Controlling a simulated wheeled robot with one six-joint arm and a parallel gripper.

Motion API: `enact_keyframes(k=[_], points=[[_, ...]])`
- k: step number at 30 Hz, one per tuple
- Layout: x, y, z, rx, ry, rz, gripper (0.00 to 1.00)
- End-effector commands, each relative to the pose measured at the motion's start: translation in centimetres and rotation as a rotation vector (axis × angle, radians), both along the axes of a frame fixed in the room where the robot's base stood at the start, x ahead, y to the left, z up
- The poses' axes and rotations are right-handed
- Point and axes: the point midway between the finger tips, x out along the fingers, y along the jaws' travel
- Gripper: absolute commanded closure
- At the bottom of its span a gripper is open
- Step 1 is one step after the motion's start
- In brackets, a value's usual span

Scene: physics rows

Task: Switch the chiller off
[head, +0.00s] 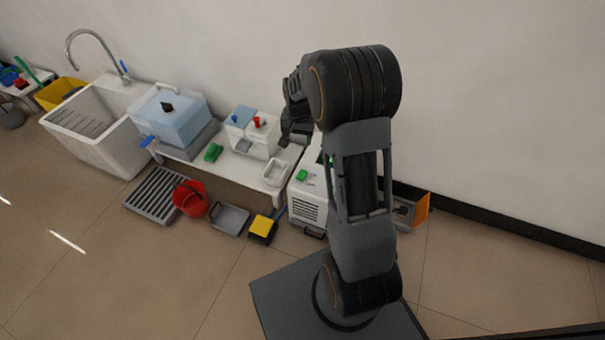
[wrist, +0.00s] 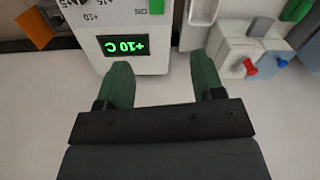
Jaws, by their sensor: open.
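The chiller is a white box with a dark grille (head: 308,211) on its front, standing on the floor at the right end of the low bench in the head view. My arm hides part of it. In the wrist view the chiller's white panel (wrist: 165,62) is at the top left, with a lit green display (wrist: 126,46) reading +10 C upside down. Dial markings show at the frame's top edge, partly cut off. My gripper (wrist: 163,75) is open and empty, its green fingers apart just below the panel. It shows dark beside my arm in the head view (head: 294,138).
A white box with red and blue knobs (wrist: 253,58) is right of the chiller in the wrist view. The bench (head: 228,167) also holds a blue bath (head: 170,113). A red bucket (head: 190,198) and grey dustpan (head: 230,219) lie on the floor. An orange-sided object (head: 422,210) is right of my arm.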

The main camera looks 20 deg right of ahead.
Motion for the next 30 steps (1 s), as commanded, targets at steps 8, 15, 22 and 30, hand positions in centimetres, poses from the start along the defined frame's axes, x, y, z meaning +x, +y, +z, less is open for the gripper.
enact_keyframes(k=[8, 15, 22, 30], points=[[2.9, -2.8, -8.0, 0.015, 0.048, -0.16, 0.38], [3.3, -3.4, -11.5, 0.018, 0.057, -0.192, 0.38], [3.3, -3.4, -16.0, 0.017, 0.059, -0.191, 0.38], [3.3, -3.3, -20.5, 0.018, 0.057, -0.191, 0.38]])
